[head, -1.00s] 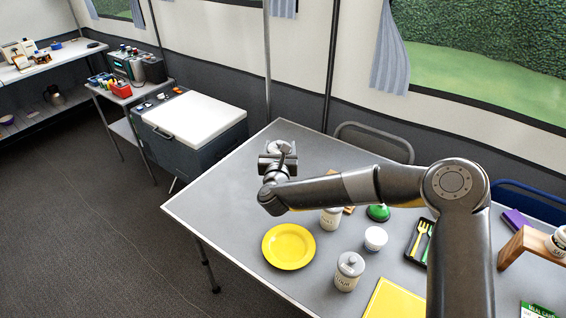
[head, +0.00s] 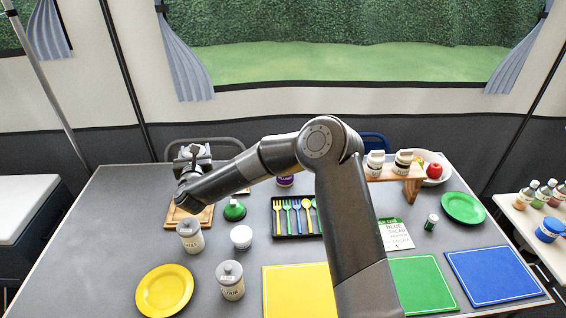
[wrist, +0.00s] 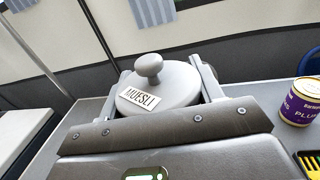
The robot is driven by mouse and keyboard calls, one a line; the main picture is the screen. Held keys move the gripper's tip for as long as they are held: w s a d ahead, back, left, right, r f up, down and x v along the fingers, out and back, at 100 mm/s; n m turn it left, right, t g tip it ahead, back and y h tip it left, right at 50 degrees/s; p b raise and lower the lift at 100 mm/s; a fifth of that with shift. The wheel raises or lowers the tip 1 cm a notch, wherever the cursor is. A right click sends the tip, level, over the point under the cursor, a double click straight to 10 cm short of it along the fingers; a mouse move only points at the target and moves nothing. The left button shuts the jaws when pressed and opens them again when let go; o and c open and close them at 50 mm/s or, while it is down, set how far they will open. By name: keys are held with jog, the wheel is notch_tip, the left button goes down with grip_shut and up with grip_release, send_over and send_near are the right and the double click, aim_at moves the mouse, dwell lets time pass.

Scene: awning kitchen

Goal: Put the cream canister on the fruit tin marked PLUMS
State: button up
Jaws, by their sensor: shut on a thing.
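My gripper (wrist: 165,95) is shut on a canister (wrist: 158,87) with a round grey lid, a knob and a label reading MUESLI. In the wrist view its lid shows between the fingers and its body is hidden. In the head view my gripper (head: 192,155) is over the back left of the table, and my wrist hides most of what it holds. The PLUMS tin (wrist: 303,102), purple with a gold rim, stands to the right of my gripper in the wrist view. In the head view the tin (head: 285,181) is partly hidden behind my arm.
Two cream canisters with grey lids (head: 190,237) (head: 231,281) stand front left. Nearby are a white tub (head: 241,237), a green-domed object (head: 235,211), a wooden board (head: 181,218) and a cutlery tray (head: 296,235). A wooden riser (head: 412,186) stands right. A yellow plate (head: 165,291) lies front left.

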jog(key=w+d+r+m+g+h, duration=0.1)
jog(key=w+d+m+h, duration=0.2)
jog(key=d, duration=1)
jog(key=w+d+r+m+h, duration=0.2)
jog(key=w+d+h, duration=0.2)
jog(key=d, duration=1)
jog(key=w+d+r+m+g+h, duration=0.1)
jog(key=w+d+m+h, duration=0.2)
jog(key=d, duration=1)
jog(key=shift+n+h, duration=0.3)
jog(key=shift+h, duration=0.4)
jog(key=shift+w+a+f, duration=0.9)
jog(key=shift+a+f, duration=0.7)
jog(key=shift+f, duration=0.15)
jog(key=shift+w+a+f, duration=0.85)
jog(key=shift+a+f, duration=0.8)
jog(key=shift+f, duration=0.15)
jog(key=shift+w+a+f, duration=0.9)
jog(key=shift+a+f, duration=0.7)
jog(key=shift+f, duration=0.15)
jog(key=shift+f, duration=0.15)
jog(key=o, duration=1.1)
jog(key=shift+c, duration=0.2)
